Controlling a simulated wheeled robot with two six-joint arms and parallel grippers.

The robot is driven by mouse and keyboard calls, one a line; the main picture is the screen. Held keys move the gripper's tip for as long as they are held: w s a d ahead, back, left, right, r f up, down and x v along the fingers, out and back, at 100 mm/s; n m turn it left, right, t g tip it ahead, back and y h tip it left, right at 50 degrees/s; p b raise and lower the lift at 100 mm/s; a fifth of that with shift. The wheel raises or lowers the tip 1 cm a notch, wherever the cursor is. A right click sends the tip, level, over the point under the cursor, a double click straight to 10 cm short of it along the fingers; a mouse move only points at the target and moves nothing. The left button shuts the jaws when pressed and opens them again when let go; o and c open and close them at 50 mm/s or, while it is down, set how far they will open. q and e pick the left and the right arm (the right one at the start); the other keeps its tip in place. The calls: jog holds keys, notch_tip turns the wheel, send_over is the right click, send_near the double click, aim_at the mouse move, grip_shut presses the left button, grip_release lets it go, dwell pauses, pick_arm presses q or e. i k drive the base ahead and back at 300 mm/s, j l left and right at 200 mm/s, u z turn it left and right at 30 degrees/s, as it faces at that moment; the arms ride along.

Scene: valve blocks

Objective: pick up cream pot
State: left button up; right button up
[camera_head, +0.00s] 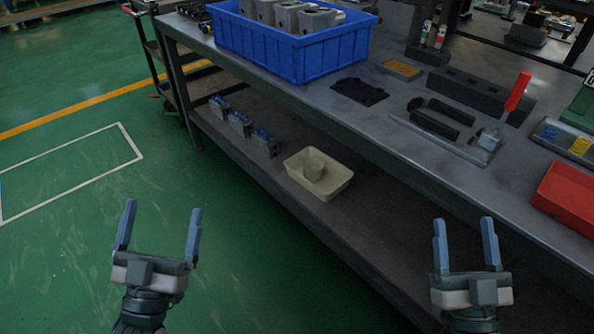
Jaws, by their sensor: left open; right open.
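The cream pot (313,164) stands upright inside a shallow cream tray (336,190) on the lower shelf of the workbench. My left gripper (160,232) is open and empty over the green floor, to the left of and nearer than the tray. My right gripper (465,240) is open and empty, to the right of and nearer than the tray, in front of the bench. Neither gripper touches the pot or the tray.
Several blue-topped valve blocks (239,124) sit left of the tray on the lower shelf (283,202). The bench top (345,117) overhangs the shelf behind. It holds a blue crate (297,62) of grey blocks, a red-handled tool (517,91) and a red bin (567,196).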

aim_at(313, 166)
jog(key=k, duration=0.65)
jog(key=i+j+z, duration=0.15)
jog(key=z, duration=1.25)
jog(key=i+j, duration=0.1)
jog(key=j, duration=0.35)
jog(key=i+j, duration=0.15)
jog(key=j, duration=0.35)
jog(key=i+j, duration=0.1)
jog(key=j, duration=0.35)
jog(key=i+j, duration=0.1)
jog(key=j, duration=0.4)
jog(key=i+j, duration=0.1)
jog(key=j, duration=0.35)
jog(key=i+j, duration=0.15)
jog(key=j, duration=0.35)
